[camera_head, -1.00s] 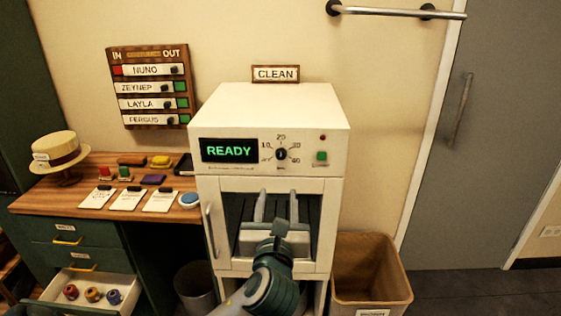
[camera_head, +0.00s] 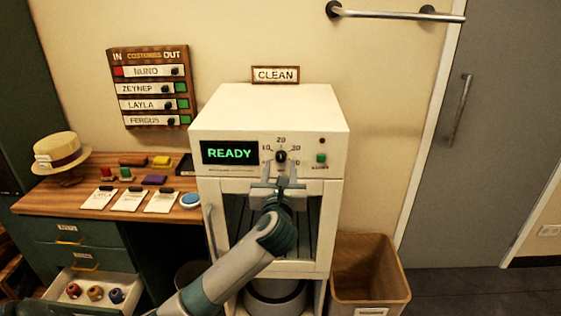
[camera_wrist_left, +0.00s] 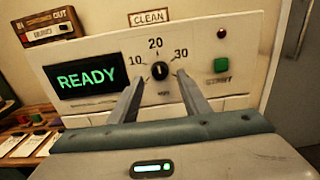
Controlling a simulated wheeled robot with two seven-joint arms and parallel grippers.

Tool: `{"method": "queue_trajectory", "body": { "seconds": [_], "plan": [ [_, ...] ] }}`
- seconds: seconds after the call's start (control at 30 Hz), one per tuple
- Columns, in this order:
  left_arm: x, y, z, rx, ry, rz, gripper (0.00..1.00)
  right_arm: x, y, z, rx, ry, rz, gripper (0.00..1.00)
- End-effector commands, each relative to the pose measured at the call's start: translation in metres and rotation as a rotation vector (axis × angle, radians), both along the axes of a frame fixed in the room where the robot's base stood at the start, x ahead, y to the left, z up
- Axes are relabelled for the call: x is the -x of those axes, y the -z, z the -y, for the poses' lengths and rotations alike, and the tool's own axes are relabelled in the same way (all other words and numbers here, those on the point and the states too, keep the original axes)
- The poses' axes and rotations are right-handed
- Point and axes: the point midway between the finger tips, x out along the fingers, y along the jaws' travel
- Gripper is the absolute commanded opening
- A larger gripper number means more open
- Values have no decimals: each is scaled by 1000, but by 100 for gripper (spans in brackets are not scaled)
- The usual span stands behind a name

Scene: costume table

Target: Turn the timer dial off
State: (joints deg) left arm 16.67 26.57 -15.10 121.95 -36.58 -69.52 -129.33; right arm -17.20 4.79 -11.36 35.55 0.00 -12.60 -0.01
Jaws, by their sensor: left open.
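The timer dial (camera_head: 281,156) is a small black knob on the white front panel of the cabinet (camera_head: 238,185). Numbers from 10 to 30 show around it in the left wrist view (camera_wrist_left: 159,71). Its exact pointer direction is too small to tell. My left gripper (camera_head: 280,169) is open in front of the panel, just below the dial in the head view. In the left wrist view its two fingers (camera_wrist_left: 160,78) are spread either side of the dial, and nothing is between them but the view of the knob. I cannot tell whether they touch the panel. My right gripper is not in view.
A green-lit display (camera_head: 229,152) reads READY left of the dial. A green button (camera_head: 321,157) is to its right. The cabinet's glass door is below. A desk (camera_head: 60,207) with a hat and cards stands left, a bin (camera_head: 368,270) right.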

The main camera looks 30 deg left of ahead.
Motion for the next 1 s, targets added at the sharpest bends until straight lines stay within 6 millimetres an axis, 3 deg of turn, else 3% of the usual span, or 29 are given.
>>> {"method": "queue_trajectory", "body": {
  "seconds": [0.23, 0.63, 0.8, 1.0],
  "plan": [
    [-21, -1, -14, -1, -2, 0, 43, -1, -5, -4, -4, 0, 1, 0],
    [-25, 0, -16, -1, 0, 1, 43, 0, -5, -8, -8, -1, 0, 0],
    [-25, 0, -16, -1, 0, 0, 2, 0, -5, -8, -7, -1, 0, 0],
    [-25, 0, -16, 2, -1, 1, 2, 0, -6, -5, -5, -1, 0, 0]
  ]
}}
